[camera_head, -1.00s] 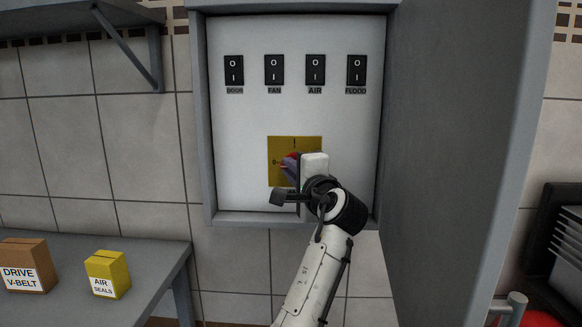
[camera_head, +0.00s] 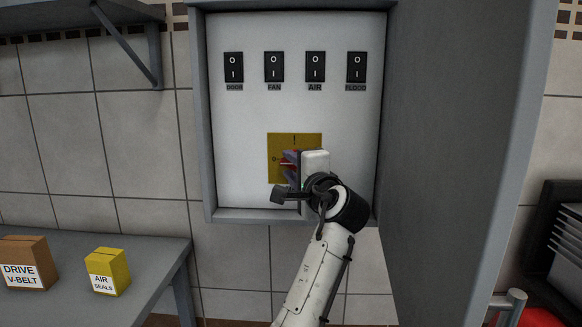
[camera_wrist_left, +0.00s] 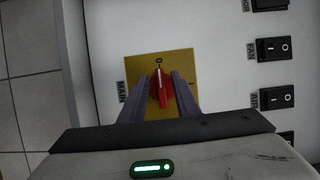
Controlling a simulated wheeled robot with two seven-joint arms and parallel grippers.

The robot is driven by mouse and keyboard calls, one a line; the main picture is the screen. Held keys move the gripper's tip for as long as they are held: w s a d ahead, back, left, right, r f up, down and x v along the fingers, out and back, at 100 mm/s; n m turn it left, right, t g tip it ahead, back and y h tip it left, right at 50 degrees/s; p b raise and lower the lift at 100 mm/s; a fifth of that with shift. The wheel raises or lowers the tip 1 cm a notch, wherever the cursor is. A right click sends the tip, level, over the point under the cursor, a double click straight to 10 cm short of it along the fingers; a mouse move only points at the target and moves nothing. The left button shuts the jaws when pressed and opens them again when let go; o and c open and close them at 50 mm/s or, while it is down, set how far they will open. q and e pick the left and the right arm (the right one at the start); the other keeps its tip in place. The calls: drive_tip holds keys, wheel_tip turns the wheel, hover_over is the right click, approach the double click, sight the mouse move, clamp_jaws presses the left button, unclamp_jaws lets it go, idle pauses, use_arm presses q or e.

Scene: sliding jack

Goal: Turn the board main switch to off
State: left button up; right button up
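The main switch is a red handle (camera_wrist_left: 161,88) on a yellow plate (camera_head: 309,141) low on the white board. In the left wrist view the handle lines up with the 0 mark; the I mark is off to the right. In the head view it points left towards the 0. My left gripper (camera_head: 287,168) is at the switch, its two fingers on either side of the handle. In the left wrist view the fingers (camera_wrist_left: 161,80) stand apart, with narrow gaps beside the handle. The gripper body hides part of the plate in the head view. My right gripper is not in view.
Several black rocker switches, such as FAN (camera_head: 274,67), sit above in the grey cabinet. Its open door (camera_head: 455,150) stands to the right of my arm. A table (camera_head: 155,250) at lower left holds a brown box (camera_head: 28,262) and a yellow box (camera_head: 107,270).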

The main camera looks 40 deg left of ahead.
use_arm(q)
drive_tip(key=b+v, duration=0.1)
drive_tip(key=v, duration=0.9)
